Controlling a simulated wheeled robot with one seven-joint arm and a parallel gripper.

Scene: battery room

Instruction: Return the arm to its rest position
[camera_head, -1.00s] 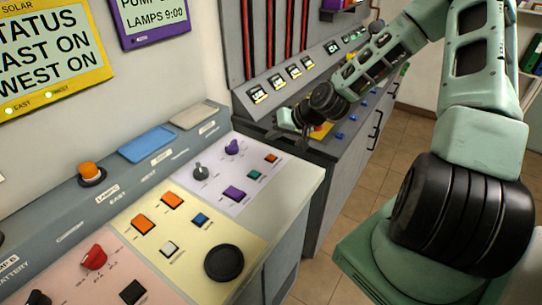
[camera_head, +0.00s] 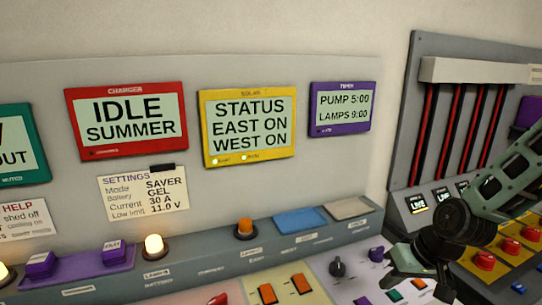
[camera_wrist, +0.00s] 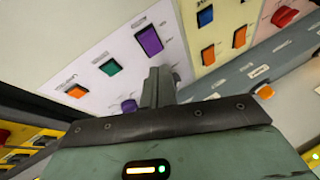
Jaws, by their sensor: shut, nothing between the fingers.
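My arm reaches in from the right in the head view, with a green link and a black wrist joint. My gripper (camera_head: 398,268) is low over the right end of the control desk, above the white panel (camera_head: 345,265). In the wrist view my gripper (camera_wrist: 158,85) is shut and empty, its fingers pointing at the white panel. Purple, green and orange switches and a purple knob (camera_wrist: 129,105) show around the fingers. I cannot tell the exact gap between the fingertips and the panel.
A yellow solar display (camera_head: 248,128) reads STATUS, EAST ON, WEST ON. A red charger display (camera_head: 126,121) and a purple timer display (camera_head: 341,108) flank it. An orange lamp (camera_head: 245,228) stands on the desk ledge. A second console (camera_head: 415,185) with red knobs stands at right.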

